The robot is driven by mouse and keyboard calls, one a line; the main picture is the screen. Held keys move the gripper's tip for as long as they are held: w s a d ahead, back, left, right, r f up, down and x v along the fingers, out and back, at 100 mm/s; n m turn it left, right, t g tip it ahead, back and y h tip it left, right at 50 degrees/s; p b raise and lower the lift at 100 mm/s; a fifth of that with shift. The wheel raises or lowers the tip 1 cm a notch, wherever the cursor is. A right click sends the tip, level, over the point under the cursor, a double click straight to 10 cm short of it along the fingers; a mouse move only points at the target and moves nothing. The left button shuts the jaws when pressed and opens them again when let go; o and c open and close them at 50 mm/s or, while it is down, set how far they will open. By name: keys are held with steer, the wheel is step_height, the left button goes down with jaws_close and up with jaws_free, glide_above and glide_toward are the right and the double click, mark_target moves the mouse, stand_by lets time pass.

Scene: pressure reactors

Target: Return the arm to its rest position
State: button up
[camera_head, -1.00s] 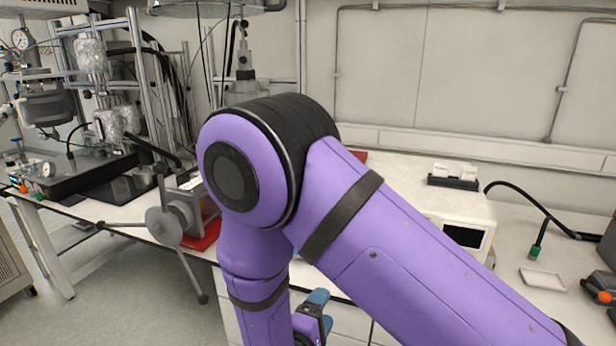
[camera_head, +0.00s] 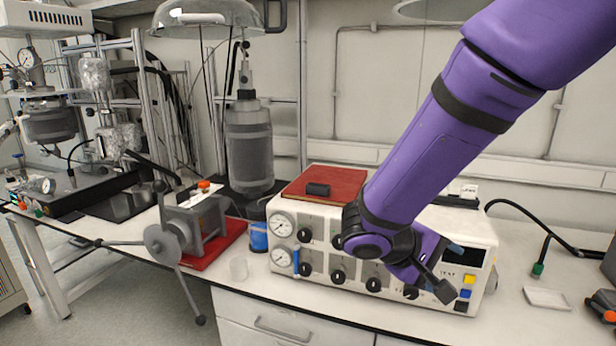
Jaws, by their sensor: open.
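My purple arm (camera_head: 432,140) comes in from the upper right and slopes down to the left in front of the control box. Its black wrist joint (camera_head: 372,240) hangs before the box's front panel. My gripper (camera_head: 447,270) is beyond the wrist, turned to the right, before the right part of the panel. Its jaws are apart, and I see nothing held between them. Whether it touches the panel cannot be told. The arm hides part of the box's top and front.
The white control box (camera_head: 325,235) has gauges, knobs and a red top mat (camera_head: 322,184). A grey reactor vessel (camera_head: 249,150) hangs behind. A white dish (camera_head: 547,298) lies at right.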

steer(key=s+d+r+m+t+y, duration=0.1)
steer(key=s+d+r+m+y, duration=0.1)
steer(key=s+r+y, duration=0.3)
steer(key=s+d+r+m+t+y, duration=0.2)
steer(key=s+d+r+y, duration=0.3)
steer(key=s+r, duration=0.4)
steer(key=shift+s+r+y, duration=0.2)
steer(key=shift+s+y, duration=0.4)
steer(key=shift+s, duration=0.5)
